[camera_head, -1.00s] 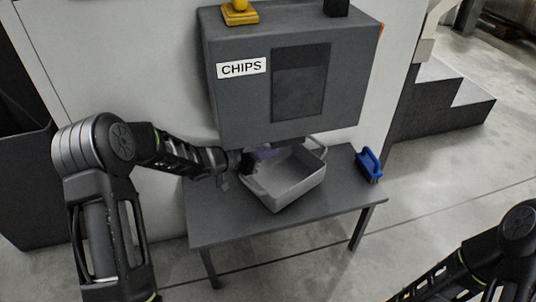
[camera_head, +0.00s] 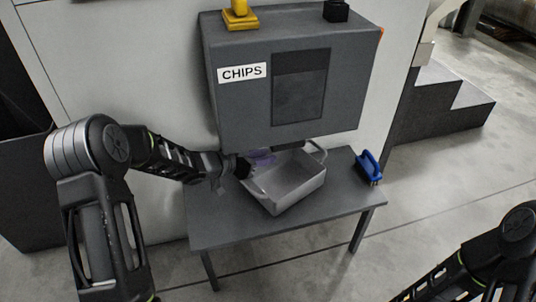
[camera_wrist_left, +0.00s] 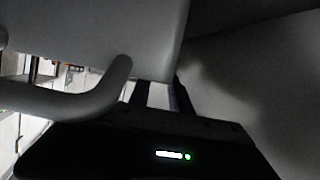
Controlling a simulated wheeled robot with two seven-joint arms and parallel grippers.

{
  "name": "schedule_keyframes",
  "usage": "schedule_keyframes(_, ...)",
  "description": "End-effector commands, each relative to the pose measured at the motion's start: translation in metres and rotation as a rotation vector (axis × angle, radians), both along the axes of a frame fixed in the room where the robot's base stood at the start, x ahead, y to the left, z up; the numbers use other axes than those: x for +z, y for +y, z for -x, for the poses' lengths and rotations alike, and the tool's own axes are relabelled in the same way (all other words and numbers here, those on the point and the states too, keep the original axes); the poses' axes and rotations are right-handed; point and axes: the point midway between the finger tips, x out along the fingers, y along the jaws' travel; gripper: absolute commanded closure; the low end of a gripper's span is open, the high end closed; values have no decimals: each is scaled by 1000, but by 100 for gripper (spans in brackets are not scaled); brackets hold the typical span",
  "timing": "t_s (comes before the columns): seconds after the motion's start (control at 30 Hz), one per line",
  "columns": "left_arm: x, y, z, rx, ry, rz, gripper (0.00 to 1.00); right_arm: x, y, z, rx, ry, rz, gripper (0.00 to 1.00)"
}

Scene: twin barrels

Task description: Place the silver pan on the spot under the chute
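The silver pan (camera_head: 284,192), a light grey rectangular tray with raised handles, sits on the dark grey table, below and slightly in front of the box labelled CHIPS. My left gripper (camera_head: 245,167) is at the pan's left back side, close to its handle. In the left wrist view, a curved handle (camera_wrist_left: 120,80) lies to the left of the two dark fingers (camera_wrist_left: 160,95). The fingers stand apart with nothing clearly held between them. The chute's mouth and the spot under it are mostly hidden. My right gripper is outside the views.
The table (camera_head: 215,231) has free room at its front. A blue brush (camera_head: 369,166) lies at its right edge. The CHIPS box (camera_head: 290,90) overhangs the table's back. A small purple patch (camera_head: 264,158) shows near my left gripper; I cannot tell what it is.

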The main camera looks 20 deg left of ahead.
Motion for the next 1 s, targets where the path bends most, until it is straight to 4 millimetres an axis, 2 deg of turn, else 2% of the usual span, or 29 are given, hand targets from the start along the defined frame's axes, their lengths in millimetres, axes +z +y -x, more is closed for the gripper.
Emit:
schedule_keyframes(0.03,8,6,7,2,0,0,76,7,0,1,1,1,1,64)
schedule_keyframes(0.2,23,24,33,4,1,0,76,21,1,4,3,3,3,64)
schedule_keyframes(0.5,40,51,72,1,0,0,76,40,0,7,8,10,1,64)
schedule_keyframes(0.67,41,55,78,0,0,1,76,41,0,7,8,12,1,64)
schedule_keyframes(1.0,40,55,78,-1,-1,1,76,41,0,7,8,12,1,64)
